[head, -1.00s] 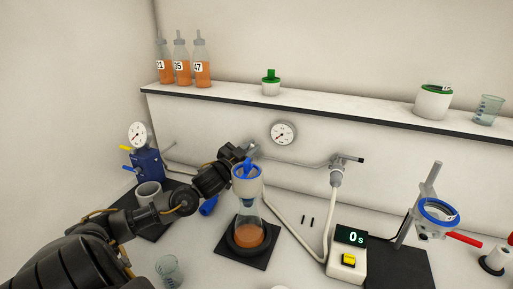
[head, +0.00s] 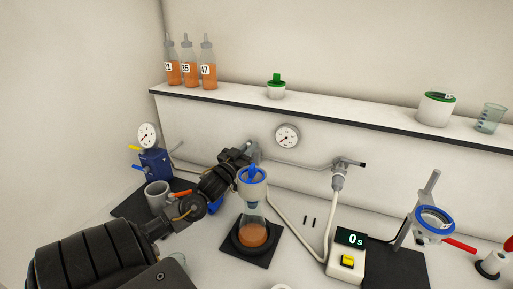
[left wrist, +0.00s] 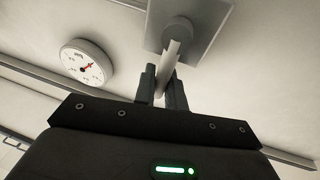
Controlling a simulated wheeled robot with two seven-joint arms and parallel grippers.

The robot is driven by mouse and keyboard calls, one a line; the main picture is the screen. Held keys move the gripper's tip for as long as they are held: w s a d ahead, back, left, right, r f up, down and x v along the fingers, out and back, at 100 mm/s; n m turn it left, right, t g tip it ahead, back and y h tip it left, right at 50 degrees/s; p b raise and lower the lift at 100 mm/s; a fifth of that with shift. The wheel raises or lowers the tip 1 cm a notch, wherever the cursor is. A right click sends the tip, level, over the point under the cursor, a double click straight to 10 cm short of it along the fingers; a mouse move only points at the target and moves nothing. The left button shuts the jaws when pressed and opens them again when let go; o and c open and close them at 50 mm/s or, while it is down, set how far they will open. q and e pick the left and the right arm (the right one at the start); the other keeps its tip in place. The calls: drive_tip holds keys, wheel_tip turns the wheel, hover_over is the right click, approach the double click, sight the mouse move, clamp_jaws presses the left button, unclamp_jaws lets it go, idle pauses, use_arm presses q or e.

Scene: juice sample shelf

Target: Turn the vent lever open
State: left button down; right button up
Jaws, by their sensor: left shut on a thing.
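My left gripper (head: 240,155) reaches in from the left to a small grey fitting on the back wall, behind the flask. In the left wrist view, the two dark fingers (left wrist: 164,88) are shut on a pale, bar-like lever (left wrist: 173,56), which I take as the vent lever. It comes out of a round hub on a square plate (left wrist: 188,25). In the head view the lever is mostly hidden by the gripper. My right gripper is not in view.
A flask of orange liquid (head: 253,236) with a blue-rimmed funnel (head: 252,176) stands close beside my gripper. A wall gauge (head: 287,136) is to the right. A blue pump unit (head: 155,163) stands left. A timer box (head: 347,258) sits at the front.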

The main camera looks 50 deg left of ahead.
use_arm(q)
drive_tip(key=shift+d+f, duration=0.1)
drive_tip(key=shift+f, duration=0.15)
drive_tip(key=c, duration=1.6)
unclamp_jaws()
drive_tip(key=shift+o, duration=0.6)
drive_tip(key=shift+r, duration=0.1)
drive_tip(key=shift+s+d, duration=0.1)
drive_tip(key=shift+s, duration=0.25)
drive_tip(key=b+v, duration=0.2)
drive_tip(key=v, duration=0.8)
drive_tip(key=shift+b, duration=0.3)
